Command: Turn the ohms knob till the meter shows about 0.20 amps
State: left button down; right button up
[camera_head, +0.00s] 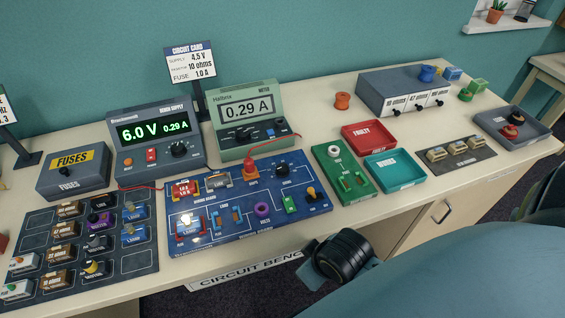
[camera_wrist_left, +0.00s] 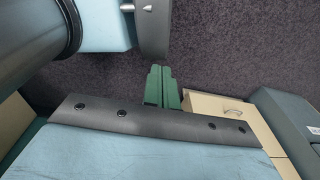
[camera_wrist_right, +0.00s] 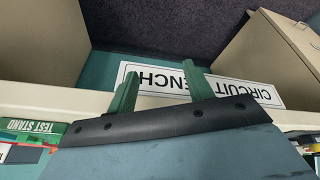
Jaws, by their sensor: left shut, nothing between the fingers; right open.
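The meter (camera_head: 247,110) reads 0.29 A. In front of it lies the blue wiring board (camera_head: 240,236), with a black knob (camera_head: 283,170) near its back right; its label is too small to read surely, so I cannot confirm it is the ohms knob. My left gripper (camera_wrist_left: 161,87) is shut and empty over the dark floor in the left wrist view. My right gripper (camera_wrist_right: 161,85) is open and empty in front of the bench's edge sign in the right wrist view. Neither gripper's fingers show in the head view, and neither touches the board.
The bench supply (camera_head: 153,140) shows 6.0 V and 0.29 A. The circuit card (camera_head: 189,62) stands behind it. A dark parts mat (camera_head: 120,262) lies left of the board. A green test stand (camera_head: 330,160), a red tray (camera_head: 369,136) and a teal tray (camera_head: 395,170) stand to its right.

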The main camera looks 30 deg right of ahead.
jog(key=w+r+n+t, duration=0.1)
jog(key=w+r+t, duration=0.1)
jog(key=w+r, duration=0.1)
jog(key=w+r+n+t+h, duration=0.1)
jog(key=w+r+t, duration=0.1)
jog(key=w+r, duration=0.2)
jog(key=w+d+r+n+t, duration=0.1)
jog(key=w+r+t, duration=0.1)
jog(key=w+r, duration=0.2)
jog(key=shift+w+d+r+t, duration=0.15)
jog(key=shift+r+t, duration=0.15)
jog(key=shift+r, duration=0.65)
jog(key=w+a+r+n+t+y, duration=0.1)
jog(key=w+a+r+n+t, duration=0.2)
jog(key=w+r+n+t, duration=0.6)
jog(key=a+r+n+g+y, duration=0.4)
jog(key=a+r+n+y, duration=0.25)
jog(key=n+y, duration=0.4)
jog(key=a+r+n+g+y, duration=0.4)
jog(key=a+r+n+y, duration=0.3)
jog(key=n, duration=0.7)
jog(key=n+g+h, duration=1.2)
jog(key=n+h, duration=0.5)
jog(key=h, duration=0.1)
send_over(283, 167)
notch_tip(283, 167, down, 15)
jog(key=shift+y, duration=0.25)
notch_tip(283, 167, down, 12)
jog(key=shift+f+p, duration=0.2)
jog(key=shift+p, duration=0.15)
